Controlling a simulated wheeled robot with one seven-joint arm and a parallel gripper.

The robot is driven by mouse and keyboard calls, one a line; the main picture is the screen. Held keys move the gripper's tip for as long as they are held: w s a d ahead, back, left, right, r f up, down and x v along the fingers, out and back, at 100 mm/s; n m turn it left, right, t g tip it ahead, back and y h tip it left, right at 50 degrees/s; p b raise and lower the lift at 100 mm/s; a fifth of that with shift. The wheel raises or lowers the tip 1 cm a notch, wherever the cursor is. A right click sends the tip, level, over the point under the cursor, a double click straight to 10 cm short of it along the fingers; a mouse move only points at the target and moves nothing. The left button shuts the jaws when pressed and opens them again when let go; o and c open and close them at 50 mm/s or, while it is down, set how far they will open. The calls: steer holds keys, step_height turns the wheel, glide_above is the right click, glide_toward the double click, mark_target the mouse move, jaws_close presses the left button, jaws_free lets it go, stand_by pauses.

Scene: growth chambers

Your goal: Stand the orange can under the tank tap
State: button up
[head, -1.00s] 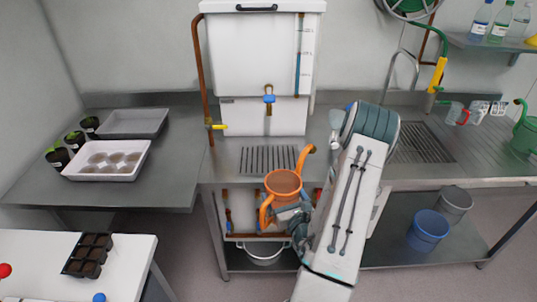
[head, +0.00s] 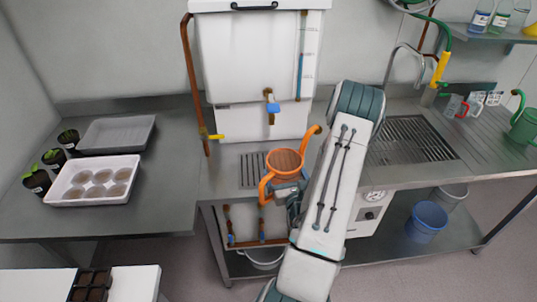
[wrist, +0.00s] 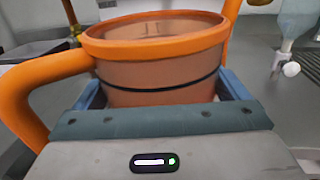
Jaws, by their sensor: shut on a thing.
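The orange can (head: 285,161) is upright in my gripper (head: 289,183), with its handle to the left and its spout to the right. In the wrist view the can (wrist: 155,62) sits between the blue fingers of my gripper (wrist: 160,98), which are shut on it. The white tank (head: 250,60) stands at the back of the bench. Its tap (head: 271,102), brass with a blue handle, is on the front, above and behind the can. The can is in front of the tap and partly covers the drain grate (head: 251,168). Whether its base touches the bench is hidden.
A copper pipe with a yellow valve (head: 211,135) runs down the tank's left side. A white tray of pots (head: 92,199) and a grey tray (head: 117,133) are on the left bench. A sink grate (head: 410,140) is at right. A blue bucket (head: 427,225) is below.

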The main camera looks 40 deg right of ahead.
steer(key=shift+w+d+f+b, duration=0.2)
steer(key=shift+w+f+b, duration=0.1)
steer(key=shift+b, duration=0.7)
steer(key=w+b, duration=0.1)
steer(key=b, duration=0.4)
steer(key=shift+d+b, duration=0.35)
steer(key=shift+b, duration=0.05)
steer(key=shift+w+b, duration=0.15)
steer(key=shift+b, duration=0.4)
steer(key=b, duration=0.3)
steer(key=shift+w, duration=0.2)
steer(key=shift+w+r, duration=0.2)
steer(key=shift+r, duration=0.05)
steer(key=shift+w+d+f+b, duration=0.15)
steer(key=shift+w+d+f, duration=0.55)
steer(key=shift+w, duration=1.2)
steer(key=shift+w+d+f+b, duration=0.3)
steer(key=shift+w+d, duration=0.6)
steer(key=shift+w, duration=1.05)
steer(key=shift+w+d+f+b, duration=0.1)
steer(key=shift+w+d+f, duration=0.65)
steer(key=shift+w, duration=1.15)
